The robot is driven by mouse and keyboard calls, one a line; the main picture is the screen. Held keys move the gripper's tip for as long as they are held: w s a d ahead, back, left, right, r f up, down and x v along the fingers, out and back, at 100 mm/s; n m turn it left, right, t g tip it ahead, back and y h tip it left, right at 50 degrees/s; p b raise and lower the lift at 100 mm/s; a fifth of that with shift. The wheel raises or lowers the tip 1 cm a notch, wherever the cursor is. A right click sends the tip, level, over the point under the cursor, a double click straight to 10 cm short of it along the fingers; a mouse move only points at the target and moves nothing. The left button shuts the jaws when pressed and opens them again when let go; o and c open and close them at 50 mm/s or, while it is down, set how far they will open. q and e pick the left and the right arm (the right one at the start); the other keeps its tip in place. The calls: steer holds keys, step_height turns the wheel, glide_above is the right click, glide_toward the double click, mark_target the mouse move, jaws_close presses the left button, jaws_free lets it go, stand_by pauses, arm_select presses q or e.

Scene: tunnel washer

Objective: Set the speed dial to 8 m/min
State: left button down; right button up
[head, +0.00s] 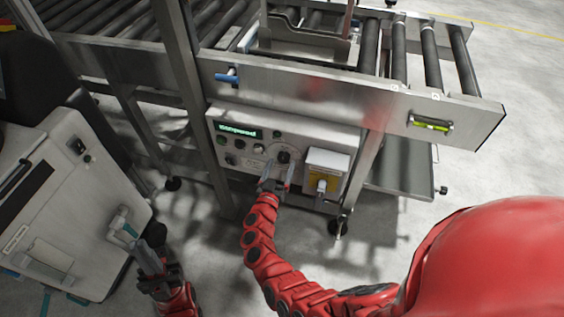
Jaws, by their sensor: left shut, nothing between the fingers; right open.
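The control panel (240,163) sits under the roller conveyor, with a lit green display (240,131) that appears to read "Stopped". A dark round dial (284,157) is on the panel's right part; its scale and setting are too small to read. My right gripper (278,175) is open just in front of and below this dial, its two fingers pointing up at the panel. I cannot tell whether they touch it. My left gripper (138,246) is shut and empty beside the light handle (121,223) of the cabinet at the left.
A white and yellow switch box (325,172) stands right beside the dial. A frame post (186,90) stands left of the panel. The grey cabinet (60,200) fills the left.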

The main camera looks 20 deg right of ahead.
steer(key=shift+x, duration=1.1)
jaws_close()
